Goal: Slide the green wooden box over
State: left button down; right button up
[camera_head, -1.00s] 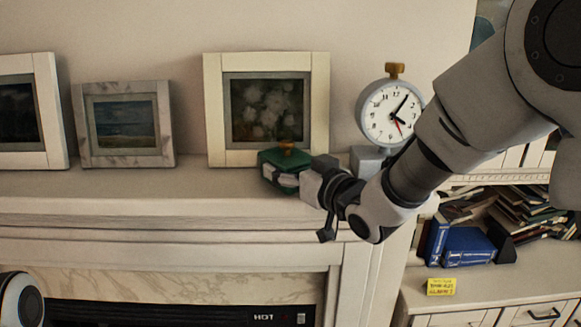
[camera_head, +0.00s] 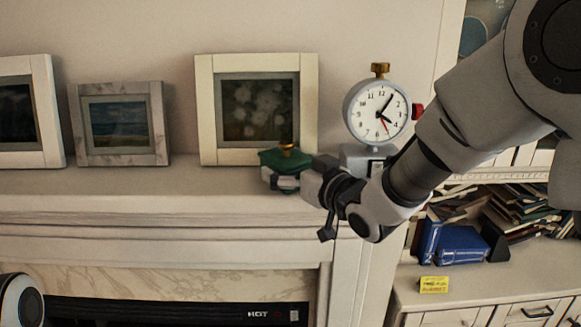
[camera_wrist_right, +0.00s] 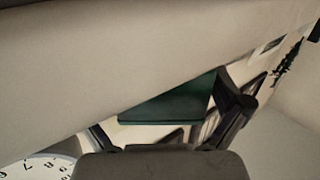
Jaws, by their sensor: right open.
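The green wooden box (camera_head: 272,158) stands on the white mantel shelf, in front of the right-hand picture frame. It has a brass-coloured knob on top. My right gripper (camera_head: 284,182) is at the box's front right, its open jaws low against the box; whether both fingers touch it I cannot tell. In the right wrist view the box's green face (camera_wrist_right: 168,107) shows between the two spread fingers. The box's lower right part is hidden by the gripper. My left gripper is not in view; only a rounded part of my left arm shows at lower left.
Three picture frames (camera_head: 207,110) lean along the wall. The shelf left of the box (camera_head: 130,185) is clear in front. Books (camera_head: 460,243) lie lower right.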

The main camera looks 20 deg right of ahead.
jog(key=v, duration=0.7)
dwell(0.3)
jog(key=shift+s, duration=0.25)
